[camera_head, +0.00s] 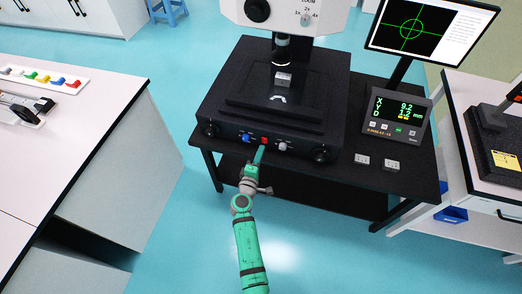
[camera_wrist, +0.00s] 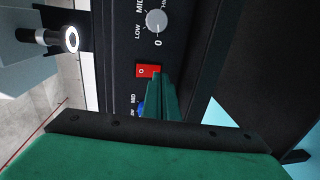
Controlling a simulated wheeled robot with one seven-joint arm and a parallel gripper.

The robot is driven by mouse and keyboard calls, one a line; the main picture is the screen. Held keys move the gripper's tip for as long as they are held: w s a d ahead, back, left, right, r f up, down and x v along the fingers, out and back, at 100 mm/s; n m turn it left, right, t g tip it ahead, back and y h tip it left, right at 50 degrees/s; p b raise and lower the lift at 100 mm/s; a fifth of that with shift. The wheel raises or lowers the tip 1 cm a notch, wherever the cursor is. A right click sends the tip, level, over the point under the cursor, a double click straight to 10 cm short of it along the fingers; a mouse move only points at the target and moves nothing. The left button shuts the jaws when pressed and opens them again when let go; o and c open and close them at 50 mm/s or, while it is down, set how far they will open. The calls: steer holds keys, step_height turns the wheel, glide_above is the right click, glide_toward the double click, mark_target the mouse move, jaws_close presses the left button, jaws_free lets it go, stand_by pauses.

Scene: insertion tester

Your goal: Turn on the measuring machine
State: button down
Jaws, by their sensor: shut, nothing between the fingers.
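The measuring machine (camera_head: 225,112) is a black-based microscope on a black table, with a white upper body. Its front panel carries a red rocker switch (camera_head: 264,141) between a blue knob (camera_head: 246,138) and a grey knob (camera_head: 282,146). In the wrist view the red switch (camera_wrist: 148,71) shows a "0" mark, and the grey knob (camera_wrist: 156,21) is above it. My gripper (camera_head: 259,155) is shut and empty. Its green fingertips (camera_wrist: 160,85) are right at the switch and cover part of it; I cannot tell whether they touch it.
A lit monitor (camera_head: 420,28) and a readout box (camera_head: 397,115) with lit numbers stand right of the machine. White benches stand left and right. The blue floor in front is open.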

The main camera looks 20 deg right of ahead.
steer(key=f+v, duration=0.3)
steer(key=v, duration=0.9)
steer(key=shift+s, duration=0.2)
steer(key=shift+w, duration=0.15)
steer(key=shift+a, duration=0.2)
